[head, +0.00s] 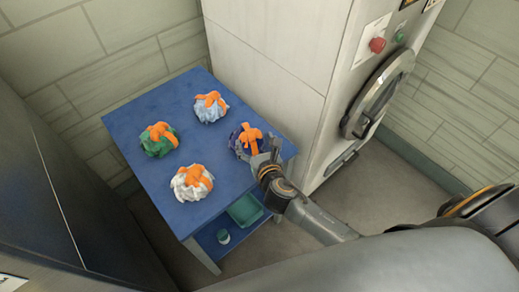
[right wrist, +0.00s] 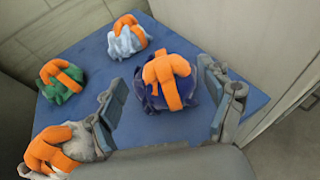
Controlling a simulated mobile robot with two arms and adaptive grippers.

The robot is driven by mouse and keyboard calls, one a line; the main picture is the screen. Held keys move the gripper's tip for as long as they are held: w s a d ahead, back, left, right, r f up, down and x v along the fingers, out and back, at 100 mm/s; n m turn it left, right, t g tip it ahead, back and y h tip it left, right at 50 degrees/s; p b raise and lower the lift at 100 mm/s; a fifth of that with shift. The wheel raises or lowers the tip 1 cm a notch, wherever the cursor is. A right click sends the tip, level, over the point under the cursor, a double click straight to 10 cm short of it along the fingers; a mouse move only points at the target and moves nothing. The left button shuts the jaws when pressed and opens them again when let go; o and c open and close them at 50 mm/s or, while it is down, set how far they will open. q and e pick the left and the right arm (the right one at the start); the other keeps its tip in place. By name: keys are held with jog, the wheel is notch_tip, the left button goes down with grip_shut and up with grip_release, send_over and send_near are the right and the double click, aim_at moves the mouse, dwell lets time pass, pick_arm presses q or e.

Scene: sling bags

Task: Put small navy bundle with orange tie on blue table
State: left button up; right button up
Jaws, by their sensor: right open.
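The small navy bundle with an orange tie (head: 248,142) sits on the blue table (head: 211,192), near its right edge. It also shows in the right wrist view (right wrist: 166,85), between and just beyond my fingers. My right gripper (head: 266,160) is at the near right side of the navy bundle in the head view. In the right wrist view my right gripper (right wrist: 170,108) is open, one finger to each side of the bundle, and nothing is held. I cannot tell whether a finger touches the bundle. My left gripper is not in view.
A green bundle (head: 150,145), a light blue bundle (head: 208,112) and a white bundle (head: 183,187), all with orange ties, share the tabletop. A tall white machine (head: 270,60) stands close behind.

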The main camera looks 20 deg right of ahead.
jog(key=shift+v, duration=2.45)
